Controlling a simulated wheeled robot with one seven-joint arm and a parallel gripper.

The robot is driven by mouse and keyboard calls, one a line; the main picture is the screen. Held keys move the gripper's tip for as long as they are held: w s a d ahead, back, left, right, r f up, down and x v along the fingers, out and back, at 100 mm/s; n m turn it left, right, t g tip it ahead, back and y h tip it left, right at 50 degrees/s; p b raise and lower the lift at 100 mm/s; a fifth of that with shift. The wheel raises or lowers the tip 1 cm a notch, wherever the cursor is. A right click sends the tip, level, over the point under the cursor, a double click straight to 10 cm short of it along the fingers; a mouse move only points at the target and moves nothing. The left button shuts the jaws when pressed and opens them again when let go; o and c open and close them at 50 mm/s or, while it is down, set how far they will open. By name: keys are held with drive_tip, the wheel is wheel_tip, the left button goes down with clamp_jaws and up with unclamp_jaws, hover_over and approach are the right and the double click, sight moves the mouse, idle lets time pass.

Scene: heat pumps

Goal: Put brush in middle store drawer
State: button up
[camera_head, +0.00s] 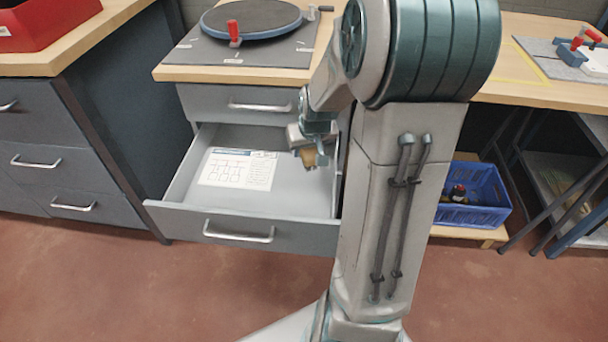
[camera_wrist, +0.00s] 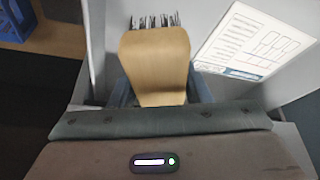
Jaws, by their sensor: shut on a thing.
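The brush (camera_wrist: 155,65) has a light wooden body with dark bristles showing at its far end in the wrist view. In the head view the brush (camera_head: 309,157) is a small tan shape below my gripper (camera_head: 306,148). My gripper is shut on the brush and is over the right part of the open drawer (camera_head: 188,200). The drawer sits below a closed drawer (camera_head: 258,104) in the grey cabinet. A white printed sheet (camera_head: 238,169) lies on its floor, and it also shows in the wrist view (camera_wrist: 252,42). I cannot tell whether the brush touches the drawer floor.
A worktop above the drawer holds a round dark turntable (camera_head: 252,18) with a red handle. A blue crate (camera_head: 474,199) stands on a low shelf at the right. Another drawer cabinet (camera_head: 50,150) stands at the left. The left part of the open drawer is clear except for the sheet.

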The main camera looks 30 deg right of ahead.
sight(312, 155)
drive_tip(key=shift+w+f+b, duration=0.1)
drive_tip(key=shift+f+b, duration=3.35)
drive_tip(key=shift+f, duration=1)
drive_tip(key=shift+f, duration=0.1)
drive_tip(key=shift+f, duration=0.15)
drive_tip(key=o, duration=1.1)
drive_tip(key=shift+o, duration=0.2)
drive_tip(key=shift+a, duration=0.1)
drive_tip(key=p+v, duration=0.6)
drive_tip(key=v, duration=0.6)
drive_tip(key=shift+w+r, duration=0.1)
drive_tip(key=shift+r, duration=0.15)
drive_tip(key=s+a+n+g, duration=0.1)
drive_tip(key=s+a, duration=0.3)
drive_tip(key=s+a+r+g, duration=0.1)
drive_tip(key=s+a, duration=0.4)
drive_tip(key=s+a+r+n+g, duration=0.1)
drive_tip(key=s+a, duration=0.4)
drive_tip(key=shift+s+r+n+y, duration=0.2)
drive_tip(key=shift+n+y, duration=0.1)
drive_tip(key=shift+y, duration=0.1)
